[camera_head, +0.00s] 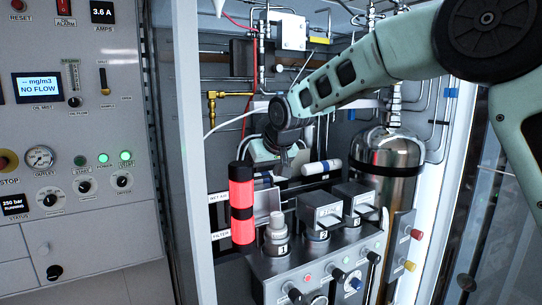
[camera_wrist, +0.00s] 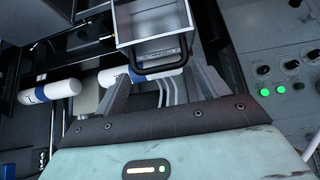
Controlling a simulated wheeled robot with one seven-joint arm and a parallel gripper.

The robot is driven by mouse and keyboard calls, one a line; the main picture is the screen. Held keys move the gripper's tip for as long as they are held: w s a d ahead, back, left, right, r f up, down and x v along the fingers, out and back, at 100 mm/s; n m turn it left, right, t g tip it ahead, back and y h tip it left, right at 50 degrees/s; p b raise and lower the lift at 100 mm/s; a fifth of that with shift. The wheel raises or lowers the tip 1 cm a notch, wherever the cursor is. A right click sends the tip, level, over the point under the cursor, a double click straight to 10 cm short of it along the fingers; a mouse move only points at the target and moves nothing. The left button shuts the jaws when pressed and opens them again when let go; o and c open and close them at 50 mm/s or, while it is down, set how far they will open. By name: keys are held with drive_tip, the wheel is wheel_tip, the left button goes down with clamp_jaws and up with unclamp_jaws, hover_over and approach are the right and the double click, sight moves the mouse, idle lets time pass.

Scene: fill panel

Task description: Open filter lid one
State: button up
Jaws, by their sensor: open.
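Filter position one (camera_head: 277,240), marked 1, shows its pale, stepped cylindrical top uncovered in the head view. A light grey plate that looks like lid one (camera_head: 266,202) stands raised behind it, partly hidden by the red cylinder. In the wrist view a hollow square metal box with a black handle, apparently this lid (camera_wrist: 122,30), is at the top. My gripper (camera_head: 283,165) is above and behind position one. In the wrist view my gripper (camera_wrist: 160,76) is open, its fingers on either side of the handle. Contact with the handle cannot be told.
Lids two (camera_head: 318,208) and three (camera_head: 354,198) are down on the filter panel (camera_head: 300,262). A red and black cylinder (camera_head: 242,215) stands left of position one. A steel tank (camera_head: 388,165) and pipes are behind. The cabinet frame (camera_head: 190,150) bounds the left.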

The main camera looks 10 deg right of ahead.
drive_tip(key=b+v, duration=0.5)
drive_tip(key=v, duration=1.2)
drive_tip(key=shift+f, duration=0.15)
drive_tip(key=s+d+f+m+g+h, duration=0.1)
drive_tip(key=s+d+f, duration=0.15)
drive_tip(key=f, duration=0.45)
drive_tip(key=s+d+f, duration=0.2)
drive_tip(key=d+f, duration=0.2)
drive_tip(key=f, duration=0.2)
drive_tip(key=s+d+f+m+g+h, duration=0.1)
drive_tip(key=s+d+f, duration=0.1)
drive_tip(key=d+f, duration=0.35)
drive_tip(key=s+d+f+m+g, duration=0.1)
drive_tip(key=s+d+f, duration=0.2)
drive_tip(key=s+f, duration=0.5)
drive_tip(key=s+d+f+m+g, duration=0.1)
drive_tip(key=s+d+f+g, duration=0.1)
drive_tip(key=s+f, duration=0.5)
drive_tip(key=s+a+f+n+g+b, duration=0.1)
drive_tip(key=s+a+f+n+b, duration=0.1)
drive_tip(key=s+a, duration=0.4)
drive_tip(key=s+a+f+n+g+b, duration=0.1)
drive_tip(key=s+a+n+b, duration=0.4)
drive_tip(key=a, duration=0.7)
drive_tip(key=shift+s+f+n, duration=0.6)
drive_tip(key=shift+s+f, duration=0.3)
drive_tip(key=shift+s, duration=0.25)
